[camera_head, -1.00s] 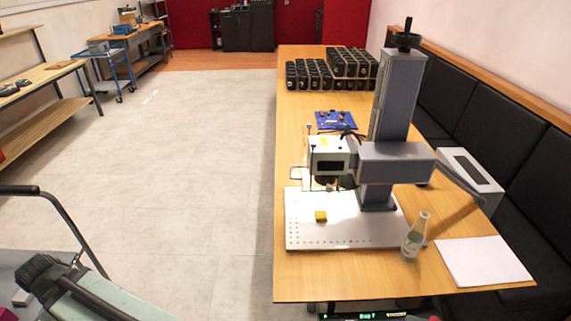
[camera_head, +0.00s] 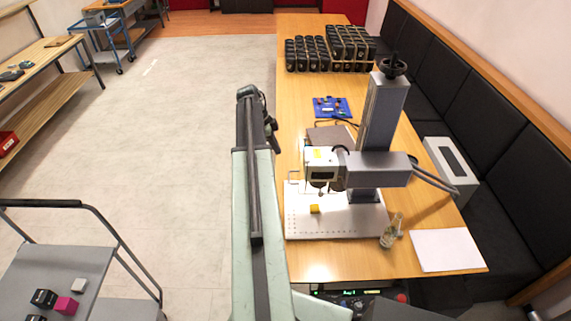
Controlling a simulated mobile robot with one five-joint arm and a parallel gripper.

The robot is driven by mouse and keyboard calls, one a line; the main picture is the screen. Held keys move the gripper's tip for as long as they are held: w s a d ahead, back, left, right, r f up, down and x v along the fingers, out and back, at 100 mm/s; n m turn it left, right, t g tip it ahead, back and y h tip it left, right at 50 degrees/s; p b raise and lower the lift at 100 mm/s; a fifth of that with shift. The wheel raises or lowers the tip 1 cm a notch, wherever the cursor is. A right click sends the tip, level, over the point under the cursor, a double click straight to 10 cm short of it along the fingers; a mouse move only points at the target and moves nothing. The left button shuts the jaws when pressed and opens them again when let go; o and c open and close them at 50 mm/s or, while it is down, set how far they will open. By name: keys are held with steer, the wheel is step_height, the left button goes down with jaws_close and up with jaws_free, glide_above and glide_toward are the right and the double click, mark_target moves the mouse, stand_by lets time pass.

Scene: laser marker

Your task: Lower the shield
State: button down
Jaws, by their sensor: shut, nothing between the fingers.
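The laser marker stands on the wooden table, with a grey column (camera_head: 382,112), a white laser head (camera_head: 321,165) and a pale base plate (camera_head: 330,225). A small yellow block (camera_head: 314,209) lies on the plate below the head. A thin frame (camera_head: 293,183) shows at the head's left side. A grey-brown flat panel (camera_head: 331,136) shows behind the head; I cannot tell whether either is the shield. My arm reaches up from the bottom, left of the marker. My gripper (camera_head: 272,139) is the small dark end beside the table's left edge, shut and empty, apart from the marker.
A clear bottle (camera_head: 390,231) and a white sheet (camera_head: 447,250) are at the table's front right. A blue tray (camera_head: 332,107) and several black cups (camera_head: 330,50) are farther back. A cart (camera_head: 50,275) stands at lower left. The floor left of my arm is clear.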

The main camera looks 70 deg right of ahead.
steer(key=w+b+x, duration=0.1)
steer(key=b+x, duration=1.2)
steer(key=x, duration=0.1)
steer(key=shift+a+f, duration=0.2)
step_height(320, 180, down, 18)
steer(key=b, duration=1.8)
steer(key=shift+a+f+b, duration=0.1)
steer(key=shift+f+b, duration=0.1)
steer(key=shift+b, duration=0.1)
steer(key=shift+s+a+r, duration=0.1)
